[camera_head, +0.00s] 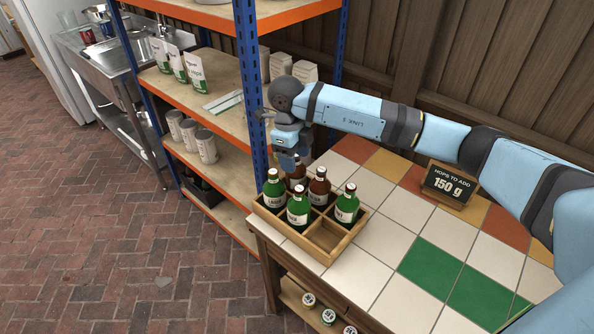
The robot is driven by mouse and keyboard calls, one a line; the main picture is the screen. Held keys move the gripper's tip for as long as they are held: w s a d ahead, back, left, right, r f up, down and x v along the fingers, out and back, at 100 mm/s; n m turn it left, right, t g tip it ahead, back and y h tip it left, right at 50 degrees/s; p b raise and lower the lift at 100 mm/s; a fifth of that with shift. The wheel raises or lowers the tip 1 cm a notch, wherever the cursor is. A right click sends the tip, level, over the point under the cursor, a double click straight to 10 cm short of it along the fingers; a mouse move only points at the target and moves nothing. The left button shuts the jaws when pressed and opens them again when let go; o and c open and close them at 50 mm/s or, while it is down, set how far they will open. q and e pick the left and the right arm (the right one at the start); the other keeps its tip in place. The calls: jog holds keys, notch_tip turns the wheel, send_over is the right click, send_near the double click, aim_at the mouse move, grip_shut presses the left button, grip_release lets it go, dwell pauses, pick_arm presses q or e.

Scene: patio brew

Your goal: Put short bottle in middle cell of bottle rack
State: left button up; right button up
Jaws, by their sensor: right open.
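The wooden bottle rack (290,234) stands on the tiled table's left corner. Its front row holds a green bottle (273,192) at left and another green bottle (298,210) in the middle; the front right cell is empty. In the back row are a brown bottle (297,177) at left, a brown bottle (319,191) in the middle and a green bottle (347,207) at right. All stand upright; I cannot tell which is the short bottle. My right gripper (287,162) is open, pointing down just above the back left brown bottle. Whether it touches it is unclear. My left gripper is out of view.
A blue and orange shelf (247,90) with bags and cans stands close behind and left of the rack. A black sign (449,185) reading 150 g stands on the table. The tiles right of the rack are clear. Several capped items (328,316) sit on a lower shelf.

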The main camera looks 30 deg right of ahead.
jog(key=s+a+f+m+t+y, duration=0.1)
jog(key=s+a+m+y, duration=0.2)
jog(key=s+a+y, duration=0.35)
jog(key=s+a+m+y, duration=0.2)
jog(key=s+a+y, duration=0.1)
jog(key=a+y, duration=0.5)
jog(key=s+a+f+m+t+y, duration=0.1)
jog(key=s+a+m+y, duration=0.2)
jog(key=s+a+y, duration=0.45)
jog(key=w+d+f+m+t+h, duration=0.1)
jog(key=d+f+m+t+h, duration=0.3)
jog(key=m+t+h, duration=0.5)
jog(key=d+f+m+t+h, duration=0.2)
jog(key=d+f+m+t, duration=0.3)
jog(key=m, duration=0.9)
jog(key=s+d+f+m+g+h, duration=0.2)
jog(key=s+f+m+h, duration=0.1)
jog(key=s+f, duration=0.3)
jog(key=s+d+f+m+g+h, duration=0.2)
jog(key=s+d+f+m+h, duration=0.1)
jog(key=s+f+m+h, duration=0.1)
notch_tip(320, 180, down, 2)
jog(key=shift+s+d+f+m, duration=0.2)
jog(key=shift+s+d+m, duration=0.1)
jog(key=shift+s+m, duration=0.75)
jog(key=shift+s+r, duration=0.1)
jog(key=shift+s, duration=0.05)
